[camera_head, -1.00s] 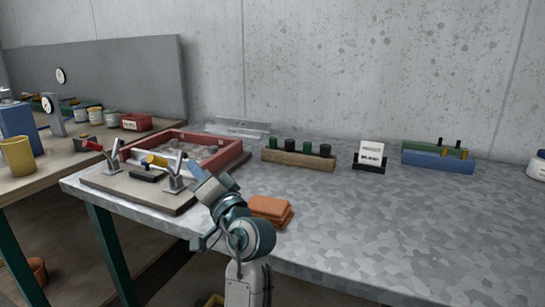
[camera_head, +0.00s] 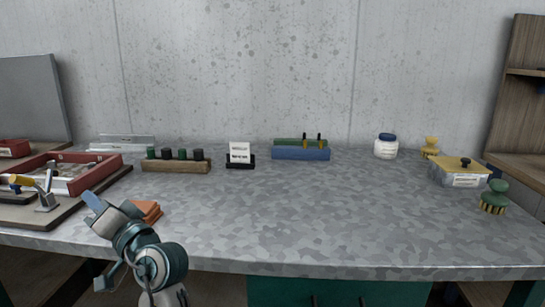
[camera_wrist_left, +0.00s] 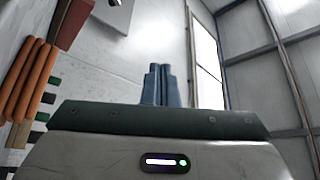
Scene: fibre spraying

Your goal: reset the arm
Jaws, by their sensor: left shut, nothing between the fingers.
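The left arm stands just in front of folded orange-brown cloths (camera_head: 149,210) on the metal table (camera_head: 330,215). My right gripper is not in view.
A red-framed tray (camera_head: 118,166) on a board is at the left. Along the back are a wooden rack (camera_head: 175,166), a card stand (camera_head: 240,157), a blue block (camera_head: 300,153) and a white jar (camera_head: 386,147). A yellow-lidded box (camera_head: 461,171) and green-handled brush (camera_head: 494,197) are at the right. The table's middle is clear.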

